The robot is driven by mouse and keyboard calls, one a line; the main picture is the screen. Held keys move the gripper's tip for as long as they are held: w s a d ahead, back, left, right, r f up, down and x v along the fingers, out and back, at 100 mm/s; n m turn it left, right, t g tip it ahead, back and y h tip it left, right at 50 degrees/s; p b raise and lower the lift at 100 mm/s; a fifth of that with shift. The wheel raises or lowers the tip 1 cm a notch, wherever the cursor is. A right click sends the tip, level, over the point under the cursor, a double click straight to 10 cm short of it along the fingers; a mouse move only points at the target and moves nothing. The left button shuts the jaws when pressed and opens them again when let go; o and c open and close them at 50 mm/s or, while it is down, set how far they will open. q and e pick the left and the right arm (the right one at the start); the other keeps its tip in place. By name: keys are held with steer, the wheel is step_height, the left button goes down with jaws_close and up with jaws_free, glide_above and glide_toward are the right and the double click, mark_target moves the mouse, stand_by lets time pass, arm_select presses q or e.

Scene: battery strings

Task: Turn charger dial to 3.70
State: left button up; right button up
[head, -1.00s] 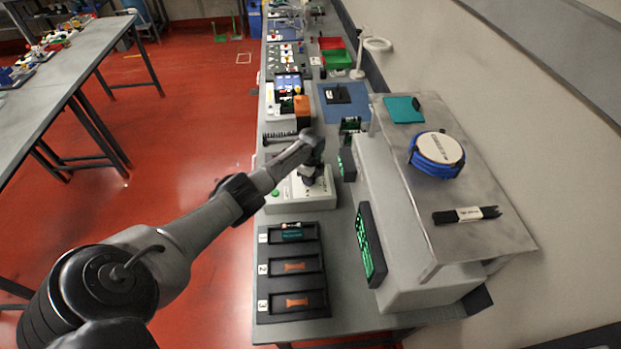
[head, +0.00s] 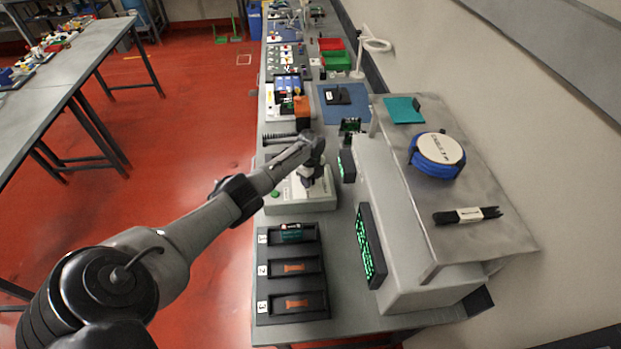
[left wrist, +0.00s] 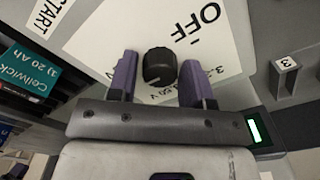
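The charger (head: 284,199) is a pale box on the bench in the head view, with a green button at its left. Its black dial (left wrist: 160,66) shows in the left wrist view on a white label with OFF and partly covered voltage marks, one reading 3.50 V. My left gripper (left wrist: 159,80) is open, with its purple fingers on either side of the dial and gaps between them and it. In the head view my left gripper (head: 312,178) is over the charger and hides the dial. My right gripper is not in view.
A black tray (head: 262,281) with slots numbered 1 to 3 lies in front of the charger; a teal battery (head: 291,233) is in slot 1. A black display with green text (head: 370,246) and a metal shelf (head: 465,235) stand at the right.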

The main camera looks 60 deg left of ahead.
arm_select(q)
steer(key=shift+o, duration=1.2)
steer(key=shift+r, duration=0.1)
steer(key=shift+r, duration=0.35)
step_height(320, 180, up, 13)
steer(key=p, duration=0.1)
